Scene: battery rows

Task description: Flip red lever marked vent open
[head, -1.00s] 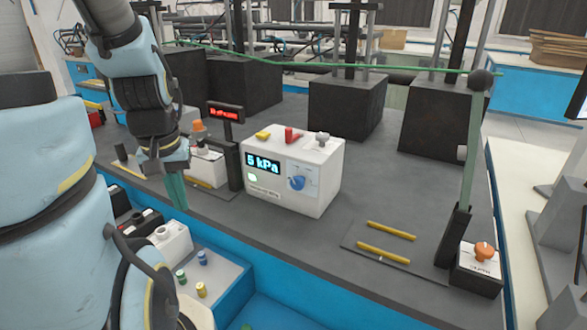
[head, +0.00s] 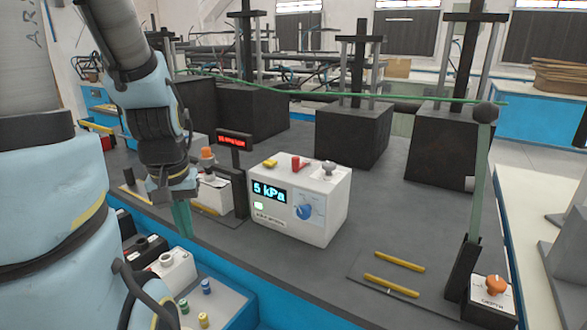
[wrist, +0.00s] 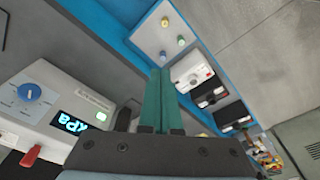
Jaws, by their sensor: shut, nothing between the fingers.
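A white control box (head: 325,215) stands on the grey bench with a lit display reading 5 kPa and a blue knob (head: 304,212). On its top, a red lever (head: 301,162) sits between a yellow lever (head: 270,163) and a grey knob (head: 329,167). No vent marking is readable. The red lever also shows at the lower left of the wrist view (wrist: 31,155). My gripper (head: 183,230) is shut and empty, its green fingers pointing down left of the box, apart from it. In the wrist view the fingers (wrist: 160,72) touch each other.
A lower shelf (head: 221,303) holds small coloured knobs. A tall green lever (head: 478,180) rises at right. Bench right of the box holds yellow bars.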

